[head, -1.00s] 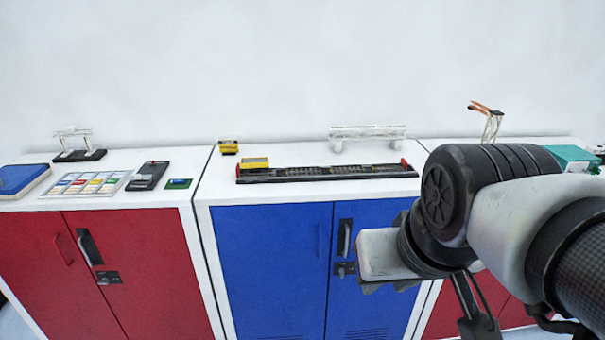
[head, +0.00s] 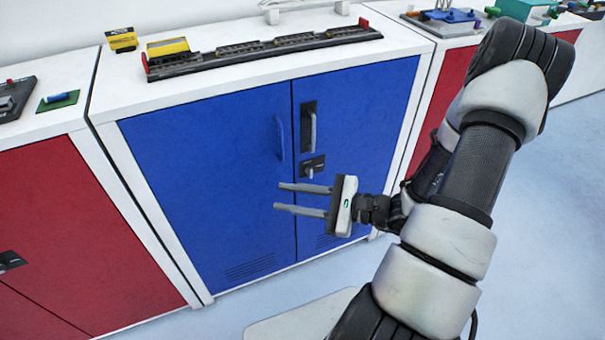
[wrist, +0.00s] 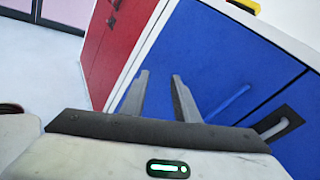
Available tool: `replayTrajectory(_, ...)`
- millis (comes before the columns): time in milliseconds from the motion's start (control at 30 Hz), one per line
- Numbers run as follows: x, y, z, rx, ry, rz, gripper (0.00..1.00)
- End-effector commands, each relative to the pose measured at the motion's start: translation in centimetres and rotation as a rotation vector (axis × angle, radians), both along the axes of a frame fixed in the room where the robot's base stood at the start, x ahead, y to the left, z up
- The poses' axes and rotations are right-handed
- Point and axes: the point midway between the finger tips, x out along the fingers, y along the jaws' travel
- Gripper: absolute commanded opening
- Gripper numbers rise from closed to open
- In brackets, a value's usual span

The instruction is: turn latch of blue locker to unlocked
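The blue locker (head: 210,175) stands in the middle of the head view with both doors shut. Its latch (head: 312,168) is a small grey knob on a black plate on the right door, below a grey handle in a black recess (head: 308,128). My gripper (head: 277,198) is open and empty, in front of the doors and below and left of the latch in the picture. In the wrist view its two fingers (wrist: 158,85) are apart, with the blue door behind them. The latch is not clearly visible in the wrist view; a handle (wrist: 275,128) shows at right.
A red locker (head: 75,235) stands at left and another red locker (head: 455,80) at right. On the white top lie a dark rail (head: 260,50) with a yellow block (head: 168,48) and a small yellow sign (head: 121,39). The floor in front is mostly clear.

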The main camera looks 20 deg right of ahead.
Motion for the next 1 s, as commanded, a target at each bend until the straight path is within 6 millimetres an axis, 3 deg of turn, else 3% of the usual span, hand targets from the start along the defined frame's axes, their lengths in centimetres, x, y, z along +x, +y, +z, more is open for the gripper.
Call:
replayTrajectory(33, 0.7, -2.3, -3.6, 0.097, 0.021, -0.148, 0.28)
replayTrajectory(200, 1.8, -9.7, -10.7, 0.315, 0.06, -0.573, 0.28)
replayTrajectory(300, 1.3, -12.6, -13.7, 0.388, 0.079, -0.743, 0.28)
replayTrajectory(400, 0.9, -14.3, -15.6, 0.428, 0.093, -0.843, 0.28)
replayTrajectory(533, 1.2, -15.0, -16.4, 0.443, 0.098, -0.888, 0.28)
replayTrajectory(667, 2.9, -14.9, -16.4, 0.444, 0.097, -0.886, 0.28)
replayTrajectory(1000, 10.2, -14.6, -16.5, 0.441, 0.097, -0.882, 0.28)
